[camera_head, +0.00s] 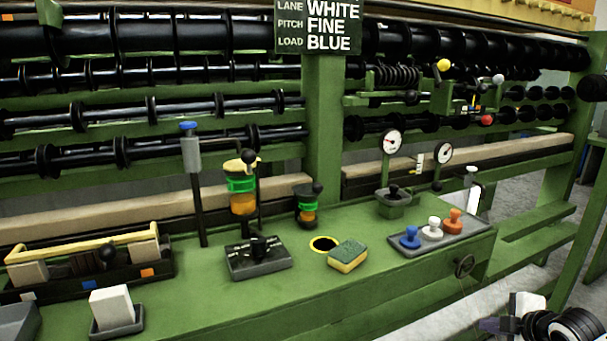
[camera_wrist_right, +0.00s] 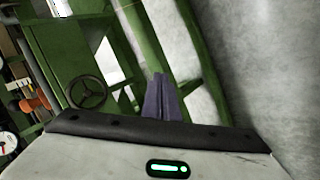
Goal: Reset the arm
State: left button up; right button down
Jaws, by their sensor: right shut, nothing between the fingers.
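My right gripper (camera_head: 492,325) is at the lower right of the head view, off the front right end of the green bench and below its top. In the right wrist view its dark fingers (camera_wrist_right: 161,98) are together with nothing between them, above the grey floor. The fingers touch nothing that I can see. My left gripper is not in either view.
The green bench (camera_head: 200,300) holds a yellow-green sponge (camera_head: 347,256), a black switch box (camera_head: 258,258) and a tray (camera_head: 403,247) with blue, white and orange knobs. A handwheel (camera_head: 464,265) sticks out of its front. Open floor (camera_wrist_right: 270,60) lies beside my right gripper.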

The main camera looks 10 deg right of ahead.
jog(key=s+a+f+m+g+y, duration=0.1)
jog(key=s+a+f, duration=0.3)
jog(key=s+a, duration=0.4)
jog(key=s+a+f+m+y, duration=0.1)
jog(key=s+a+f, duration=0.35)
jog(key=s, duration=0.45)
jog(key=s+a+f+g+y, duration=0.1)
jog(key=s+a+f, duration=0.3)
jog(key=s+a, duration=0.45)
jog(key=a+m+t+y, duration=0.1)
jog(key=a+m+t, duration=0.1)
jog(key=a+m, duration=1)
pick_arm(q)
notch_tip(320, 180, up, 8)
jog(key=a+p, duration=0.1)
jog(key=p, duration=1.2)
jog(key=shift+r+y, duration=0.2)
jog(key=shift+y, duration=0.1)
pick_arm(e)
notch_tip(320, 180, up, 9)
jog(key=a+n, duration=0.1)
jog(key=n, duration=0.2)
jog(key=shift+w+a, duration=0.2)
jog(key=shift+a, duration=0.15)
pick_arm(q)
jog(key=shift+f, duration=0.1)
pick_arm(e)
jog(key=shift+f, duration=0.1)
